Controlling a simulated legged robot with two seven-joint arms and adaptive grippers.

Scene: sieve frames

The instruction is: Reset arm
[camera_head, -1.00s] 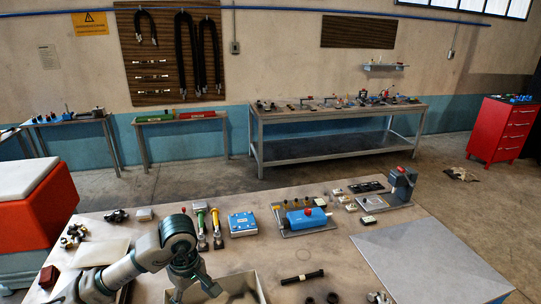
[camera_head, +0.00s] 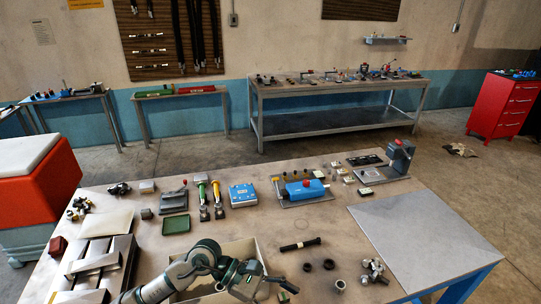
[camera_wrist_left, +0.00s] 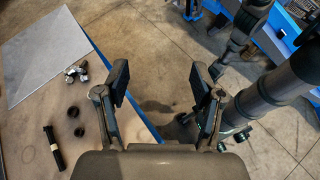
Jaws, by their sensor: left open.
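My left gripper (camera_head: 268,282) is at the bottom of the head view, in front of an open bin (camera_head: 246,247) that my arm partly covers. In the left wrist view the gripper (camera_wrist_left: 160,82) is open, with its two fingers wide apart and nothing between them. Beyond the fingers are the table's blue edge (camera_wrist_left: 128,90) and the concrete floor. My right gripper cannot be made out; dark links of my own body show at the right of the wrist view.
On the workbench a black rod (camera_head: 300,244) lies right of the bin, near dark rings and metal fittings (camera_head: 374,269). A blue box (camera_head: 242,195) and a blue device (camera_head: 303,189) stand farther back. The grey plate (camera_head: 425,240) at right is bare.

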